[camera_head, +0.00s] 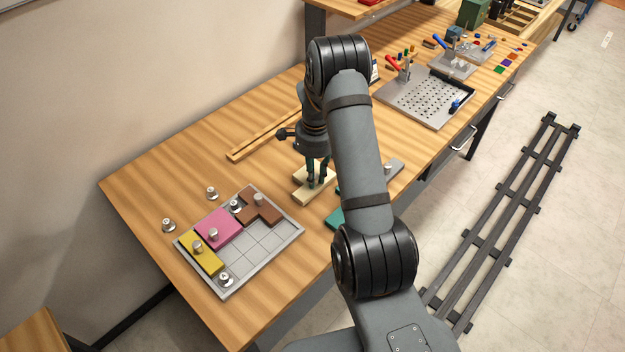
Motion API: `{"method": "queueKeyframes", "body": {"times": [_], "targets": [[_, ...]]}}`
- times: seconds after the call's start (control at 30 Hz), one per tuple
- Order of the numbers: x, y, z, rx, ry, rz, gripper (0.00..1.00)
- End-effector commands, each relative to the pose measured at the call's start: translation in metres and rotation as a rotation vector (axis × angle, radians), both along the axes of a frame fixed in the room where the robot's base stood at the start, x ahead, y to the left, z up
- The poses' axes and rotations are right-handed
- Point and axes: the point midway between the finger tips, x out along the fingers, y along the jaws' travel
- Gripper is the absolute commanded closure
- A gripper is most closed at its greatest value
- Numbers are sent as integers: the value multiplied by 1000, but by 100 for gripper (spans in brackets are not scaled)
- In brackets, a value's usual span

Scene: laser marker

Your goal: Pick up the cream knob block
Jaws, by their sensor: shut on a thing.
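The cream knob block (303,196) is a pale, stepped piece on the wooden table, to the right of the grey grid tray. My gripper (314,182) points down over it, with its fingers shut at the block's middle. The fingers hide the knob. The block looks to be at or just above the table surface; I cannot tell whether it is lifted.
The grid tray (262,245) holds yellow (201,254), pink (219,228) and brown (265,208) knob blocks, with bare cells at its right. A teal block (336,218) and a grey block (391,169) lie partly behind my arm. A wooden rail (262,139) lies behind.

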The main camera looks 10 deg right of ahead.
Motion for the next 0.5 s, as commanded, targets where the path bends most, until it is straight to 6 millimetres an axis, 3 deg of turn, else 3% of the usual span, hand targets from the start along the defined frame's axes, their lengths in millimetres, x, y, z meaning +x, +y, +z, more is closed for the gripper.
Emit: {"method": "queueKeyframes", "body": {"times": [0.5], "targets": [[0,0,0,0,-1,0,100]]}}
